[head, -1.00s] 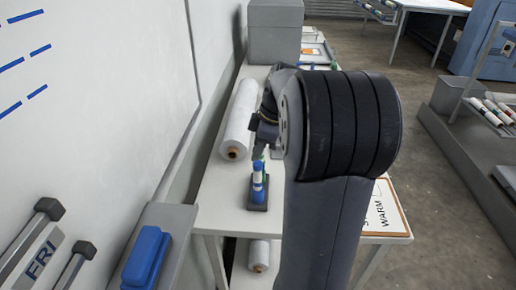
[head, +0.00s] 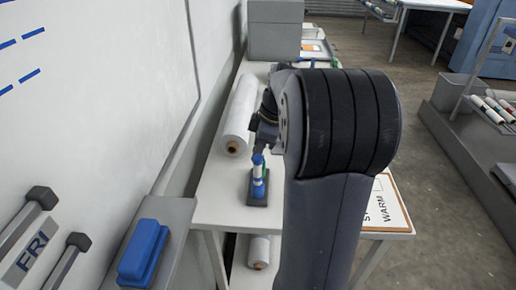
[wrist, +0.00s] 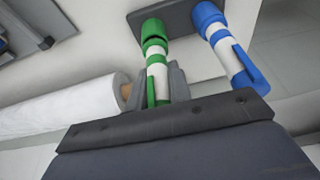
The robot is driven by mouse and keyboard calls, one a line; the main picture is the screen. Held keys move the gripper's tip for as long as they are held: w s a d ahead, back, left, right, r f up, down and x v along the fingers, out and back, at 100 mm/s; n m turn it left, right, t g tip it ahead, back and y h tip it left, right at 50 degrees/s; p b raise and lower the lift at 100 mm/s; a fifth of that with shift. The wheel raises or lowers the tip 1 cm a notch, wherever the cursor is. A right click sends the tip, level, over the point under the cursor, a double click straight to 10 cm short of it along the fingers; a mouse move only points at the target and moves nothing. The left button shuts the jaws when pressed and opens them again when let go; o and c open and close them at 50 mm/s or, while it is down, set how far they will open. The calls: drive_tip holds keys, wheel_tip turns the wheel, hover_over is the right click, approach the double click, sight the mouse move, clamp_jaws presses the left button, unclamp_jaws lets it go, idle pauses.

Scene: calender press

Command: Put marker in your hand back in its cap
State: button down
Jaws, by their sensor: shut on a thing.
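A green-and-white marker (wrist: 158,72) is gripped between the grey fingers of my gripper (wrist: 160,88), which is shut on it. In the wrist view its far end lines up with a green piece (wrist: 152,28) at the dark stand (wrist: 180,18). I cannot tell how far the two are joined. A blue-and-white marker (wrist: 228,48) stands beside it on the same stand. The green marker is mostly hidden there.
A white roll (head: 240,112) lies on the white bench just left of my gripper. The whiteboard (head: 100,90) borders the bench on the left. A blue eraser (head: 143,252) sits on the near grey ledge. A framed sign (head: 386,210) is at right.

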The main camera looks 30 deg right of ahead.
drive_tip(key=shift+f, duration=0.3)
drive_tip(key=c, duration=1.2)
unclamp_jaws()
drive_tip(key=v, duration=1)
drive_tip(key=shift+r, duration=0.35)
drive_tip(key=shift+d, duration=0.1)
drive_tip(key=x, duration=1.1)
drive_tip(key=shift+s, duration=0.1)
drive_tip(key=shift+r, duration=0.5)
drive_tip(key=shift+r, duration=0.1)
